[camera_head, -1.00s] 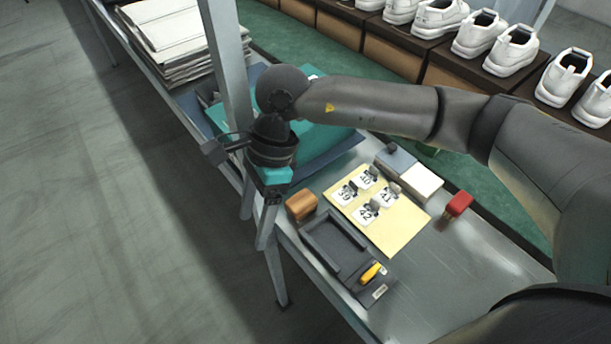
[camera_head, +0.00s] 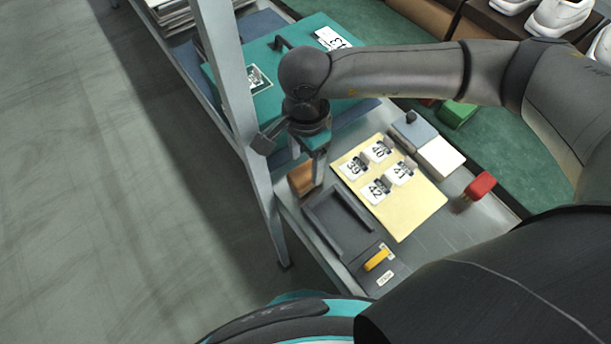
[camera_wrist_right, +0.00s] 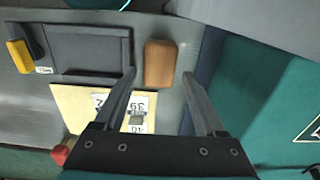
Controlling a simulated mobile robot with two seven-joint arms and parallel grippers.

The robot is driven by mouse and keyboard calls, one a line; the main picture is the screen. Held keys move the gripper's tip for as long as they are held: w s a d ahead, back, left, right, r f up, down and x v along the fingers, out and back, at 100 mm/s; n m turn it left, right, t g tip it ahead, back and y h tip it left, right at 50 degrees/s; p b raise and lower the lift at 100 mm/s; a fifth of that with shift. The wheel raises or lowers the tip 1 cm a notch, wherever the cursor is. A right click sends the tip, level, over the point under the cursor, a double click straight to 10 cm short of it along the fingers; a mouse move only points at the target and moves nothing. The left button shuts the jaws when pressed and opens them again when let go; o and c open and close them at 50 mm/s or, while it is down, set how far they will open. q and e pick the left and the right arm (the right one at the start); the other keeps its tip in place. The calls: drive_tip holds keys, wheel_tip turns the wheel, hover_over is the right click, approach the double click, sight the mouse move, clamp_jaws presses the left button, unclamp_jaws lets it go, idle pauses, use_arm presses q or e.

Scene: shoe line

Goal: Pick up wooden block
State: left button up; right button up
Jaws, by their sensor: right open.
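The wooden block (camera_head: 300,178) is a brown, rounded-edged piece on the grey table near its left edge, partly hidden behind my right gripper in the head view. My right gripper (camera_head: 316,170) points down right beside and over it. In the right wrist view the wooden block (camera_wrist_right: 160,64) lies just ahead of the fingers, between the lines of the two open fingertips (camera_wrist_right: 158,72). Nothing is held. I cannot tell the height gap exactly. My left gripper is not in view.
A dark grey tray (camera_head: 337,222) sits next to the block. A yellow board (camera_head: 425,212) carries several numbered tags. A yellow-handled tool (camera_head: 377,260), red stamp-like object (camera_head: 480,186), white block (camera_head: 441,157) and teal case (camera_head: 270,98) are nearby. A metal post (camera_head: 228,80) stands close to my right gripper.

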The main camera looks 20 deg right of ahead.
sight(306, 173)
drive_tip(key=shift+f, duration=0.5)
wheel_tip(306, 173, down, 4)
drive_tip(key=shift+s+r+b, duration=0.1)
drive_tip(key=shift+r+b, duration=0.05)
drive_tip(key=shift+b, duration=0.35)
drive_tip(key=shift+f, duration=0.35)
drive_tip(key=shift+r, duration=0.1)
drive_tip(key=c, duration=1.1)
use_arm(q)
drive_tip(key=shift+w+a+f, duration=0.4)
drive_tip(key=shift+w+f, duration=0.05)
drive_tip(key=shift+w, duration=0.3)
use_arm(e)
clamp_jaws()
